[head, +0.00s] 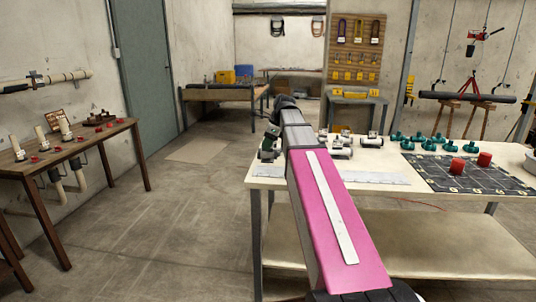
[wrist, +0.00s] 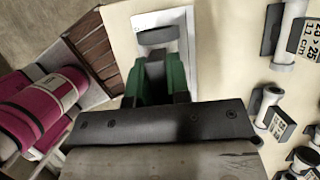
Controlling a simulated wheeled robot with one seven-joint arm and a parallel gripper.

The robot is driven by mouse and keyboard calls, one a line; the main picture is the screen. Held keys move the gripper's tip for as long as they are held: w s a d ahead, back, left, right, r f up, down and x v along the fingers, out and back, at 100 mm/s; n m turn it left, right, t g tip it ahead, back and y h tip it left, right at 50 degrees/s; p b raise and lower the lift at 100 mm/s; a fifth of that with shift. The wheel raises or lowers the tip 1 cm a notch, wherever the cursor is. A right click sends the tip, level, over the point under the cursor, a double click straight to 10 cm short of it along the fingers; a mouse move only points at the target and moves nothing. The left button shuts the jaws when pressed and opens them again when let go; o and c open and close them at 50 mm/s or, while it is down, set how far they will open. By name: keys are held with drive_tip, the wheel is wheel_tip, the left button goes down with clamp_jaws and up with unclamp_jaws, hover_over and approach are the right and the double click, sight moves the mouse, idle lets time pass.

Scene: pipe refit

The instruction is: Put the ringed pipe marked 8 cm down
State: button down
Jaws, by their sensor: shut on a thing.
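In the wrist view my gripper (wrist: 165,75) has its green fingers close together over the pale table top (wrist: 220,60). It is shut on a short grey pipe piece (wrist: 157,37), mostly hidden behind the fingers. The piece is over or on a white plate (wrist: 187,25); I cannot tell if it touches. No ring or 8 cm mark can be read on it. In the head view my gripper (head: 268,146) is at the left end of the work table (head: 395,162), partly hidden by my arm.
Other tagged pipe pieces (wrist: 268,105) stand at right in the wrist view; one tag (wrist: 304,38) reads 11 cm. Teal fittings (head: 428,144) and red pieces (head: 457,165) by a dark numbered mat (head: 470,186) are further right. A wooden bench (head: 80,145) stands left; the floor between is clear.

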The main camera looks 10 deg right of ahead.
sight(268, 152)
drive_tip(key=shift+w+d+f, duration=0.15)
drive_tip(key=shift+w+f, duration=0.1)
drive_tip(key=shift+w, duration=0.05)
drive_tip(key=shift+f, duration=1.95)
drive_tip(key=c, duration=1.1)
unclamp_jaws()
drive_tip(key=shift+f, duration=0.1)
drive_tip(key=v, duration=1.2)
